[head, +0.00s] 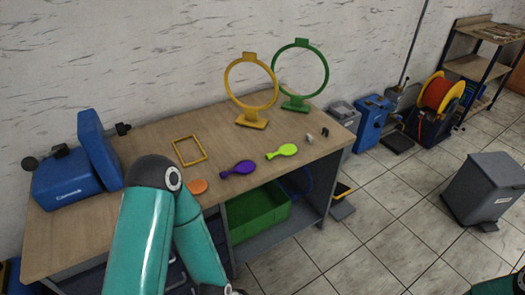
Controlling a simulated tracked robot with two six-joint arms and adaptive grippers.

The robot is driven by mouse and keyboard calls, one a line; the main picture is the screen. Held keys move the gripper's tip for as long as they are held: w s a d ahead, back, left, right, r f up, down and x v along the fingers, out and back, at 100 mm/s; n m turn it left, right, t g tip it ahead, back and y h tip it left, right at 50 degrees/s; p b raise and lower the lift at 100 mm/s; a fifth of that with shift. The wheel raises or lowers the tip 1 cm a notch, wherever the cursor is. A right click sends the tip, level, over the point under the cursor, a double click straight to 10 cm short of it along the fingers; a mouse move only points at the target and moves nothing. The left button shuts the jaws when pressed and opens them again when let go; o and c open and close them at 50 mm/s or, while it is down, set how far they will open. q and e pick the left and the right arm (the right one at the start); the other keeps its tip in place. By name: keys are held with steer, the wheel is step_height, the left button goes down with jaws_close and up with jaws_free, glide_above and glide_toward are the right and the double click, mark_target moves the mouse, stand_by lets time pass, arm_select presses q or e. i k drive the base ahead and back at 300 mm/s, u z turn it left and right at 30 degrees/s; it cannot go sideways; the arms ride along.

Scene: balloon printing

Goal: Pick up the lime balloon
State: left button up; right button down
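The lime balloon (283,150) lies flat on the wooden table (150,146), toward its right front part. It is uninflated, with a round body and a narrow neck. A purple balloon (238,169) lies to its left and an orange one (197,186) lies further left, partly behind my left arm. My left arm comes down in front of the table, and its gripper is out of the picture below. Only a small piece of my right arm shows at the bottom right corner, and its gripper is not in view. Nothing touches the lime balloon.
Yellow (251,82) and green (302,72) ring stands stand at the table's back. A yellow frame (189,150) lies mid-table, and a blue compressor (66,182) stands left. Small grey pieces (309,138) lie right of the lime balloon. A green crate (258,211) sits below.

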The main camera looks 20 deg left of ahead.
mark_target(282, 151)
steer(key=i, duration=1)
steer(key=u, duration=0.05)
